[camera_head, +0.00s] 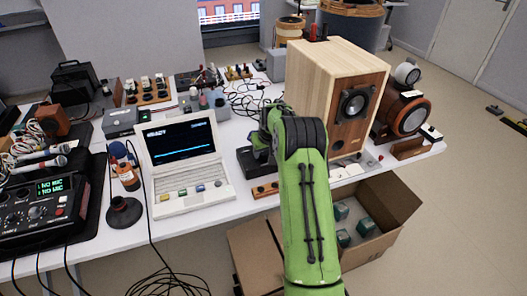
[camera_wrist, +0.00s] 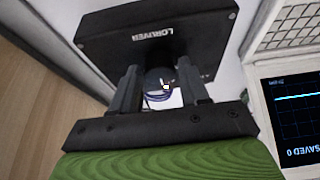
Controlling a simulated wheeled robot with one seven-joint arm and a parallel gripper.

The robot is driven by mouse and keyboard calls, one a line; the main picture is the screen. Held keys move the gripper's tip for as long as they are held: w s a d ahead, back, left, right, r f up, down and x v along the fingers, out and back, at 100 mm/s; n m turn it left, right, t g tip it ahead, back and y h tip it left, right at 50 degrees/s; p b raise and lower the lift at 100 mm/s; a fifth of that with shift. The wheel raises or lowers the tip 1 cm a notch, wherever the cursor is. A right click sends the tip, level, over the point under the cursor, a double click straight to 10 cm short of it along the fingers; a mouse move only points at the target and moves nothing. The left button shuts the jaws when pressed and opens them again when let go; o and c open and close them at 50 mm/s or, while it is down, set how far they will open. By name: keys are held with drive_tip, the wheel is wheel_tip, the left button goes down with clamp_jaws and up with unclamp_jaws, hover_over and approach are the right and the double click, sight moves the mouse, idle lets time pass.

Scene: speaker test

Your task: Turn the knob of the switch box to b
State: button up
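The switch box seems to be the black box (camera_wrist: 210,30) with white lettering in the wrist view; its dark body (camera_head: 247,163) shows partly in the head view, right of the laptop. Between my fingers in the wrist view is a dark round part, probably the knob (camera_wrist: 160,77), with a small white-yellow mark and a blue edge below. My gripper (camera_wrist: 160,72) has its fingers apart, one on each side of this part. Contact is not clear. In the head view my arm hides most of the gripper and knob. Position letters are not readable.
An open laptop (camera_head: 185,165) stands close on the left in the head view. A wooden speaker (camera_head: 315,85) stands just behind and right. A small wooden block with buttons (camera_head: 265,189) lies at the table's front edge. An open cardboard box (camera_head: 385,210) is on the floor below.

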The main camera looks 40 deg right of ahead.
drive_tip(key=shift+o, duration=1)
drive_tip(key=p+v, duration=0.3)
drive_tip(key=v, duration=1.2)
drive_tip(key=shift+r, duration=0.4)
drive_tip(key=shift+s+a, duration=0.1)
drive_tip(key=shift+s, duration=0.05)
drive_tip(key=s+a+r+n+p, duration=0.1)
drive_tip(key=s+a+r+p, duration=0.1)
drive_tip(key=s+a+r, duration=0.5)
drive_tip(key=s+a+r+p, duration=0.2)
drive_tip(key=s+a+r, duration=0.2)
drive_tip(key=a+r, duration=0.4)
drive_tip(key=s+a, duration=0.3)
drive_tip(key=s, duration=0.3)
drive_tip(key=s+a+n+p, duration=0.1)
drive_tip(key=s+a, duration=0.2)
drive_tip(key=s, duration=0.4)
drive_tip(key=s+a+t+y+p, duration=0.1)
drive_tip(key=s+a, duration=0.2)
drive_tip(key=s, duration=0.3)
drive_tip(key=shift+s+a+f+n, duration=0.15)
drive_tip(key=shift+s+a+n, duration=0.1)
drive_tip(key=shift+a+n, duration=0.15)
